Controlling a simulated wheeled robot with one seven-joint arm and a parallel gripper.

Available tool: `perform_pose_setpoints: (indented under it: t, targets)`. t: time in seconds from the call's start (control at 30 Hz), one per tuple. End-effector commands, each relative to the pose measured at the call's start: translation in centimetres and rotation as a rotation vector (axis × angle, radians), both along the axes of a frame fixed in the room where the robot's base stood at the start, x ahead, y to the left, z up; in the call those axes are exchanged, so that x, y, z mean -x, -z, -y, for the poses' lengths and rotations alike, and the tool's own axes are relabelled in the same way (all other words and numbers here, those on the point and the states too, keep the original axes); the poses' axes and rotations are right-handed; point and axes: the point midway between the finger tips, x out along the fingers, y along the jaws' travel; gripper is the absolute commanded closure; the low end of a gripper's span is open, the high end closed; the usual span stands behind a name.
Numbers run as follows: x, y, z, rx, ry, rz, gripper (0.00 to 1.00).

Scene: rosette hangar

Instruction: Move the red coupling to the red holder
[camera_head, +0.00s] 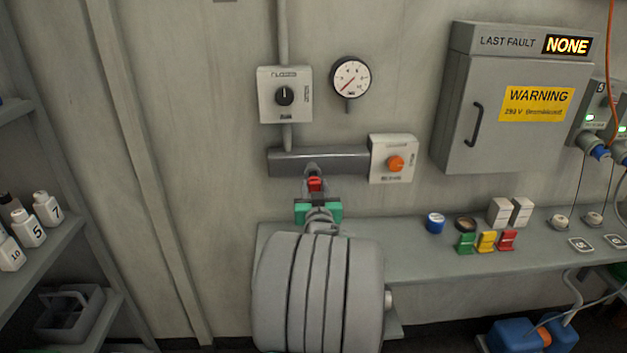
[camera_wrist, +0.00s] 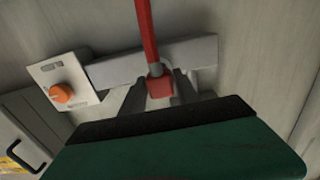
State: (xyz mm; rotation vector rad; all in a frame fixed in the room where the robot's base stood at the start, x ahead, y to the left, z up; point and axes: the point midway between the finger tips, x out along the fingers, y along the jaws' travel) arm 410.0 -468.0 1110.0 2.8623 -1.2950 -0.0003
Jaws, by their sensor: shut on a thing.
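The red coupling (camera_head: 315,184) is just in front of the grey wall pipe (camera_head: 335,160). My gripper (camera_head: 316,191) is shut on it. In the wrist view the coupling (camera_wrist: 160,87) is a small red block between the two grey fingers, with a grey collar and a red rod or hose running up from it. I cannot tell whether it touches the pipe behind. A red holder (camera_head: 507,240) stands on the bench at the right, beside a yellow holder (camera_head: 486,241) and a green holder (camera_head: 466,243).
A box with an orange knob (camera_head: 396,163) sits at the pipe's right end. The bench (camera_head: 420,262) also bears a blue roll (camera_head: 435,222), a dark round item and white boxes (camera_head: 500,211). A grey cabinet (camera_head: 480,130) hangs above. A shelf with bottles (camera_head: 30,230) is at left.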

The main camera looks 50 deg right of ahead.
Motion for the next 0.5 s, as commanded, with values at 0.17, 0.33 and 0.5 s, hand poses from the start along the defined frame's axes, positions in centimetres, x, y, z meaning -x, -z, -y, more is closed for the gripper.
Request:
perform_pose_setpoints:
  t: [0.17,0.33,0.5]
  targets:
    - [0.5,-0.1,-0.5,0.002,0.0,0.001,1.0]
    - [0.9,-0.1,-1.0,0.001,0.001,0.001,1.0]
    - [1.4,-0.1,-1.5,0.001,0.001,0.001,1.0]
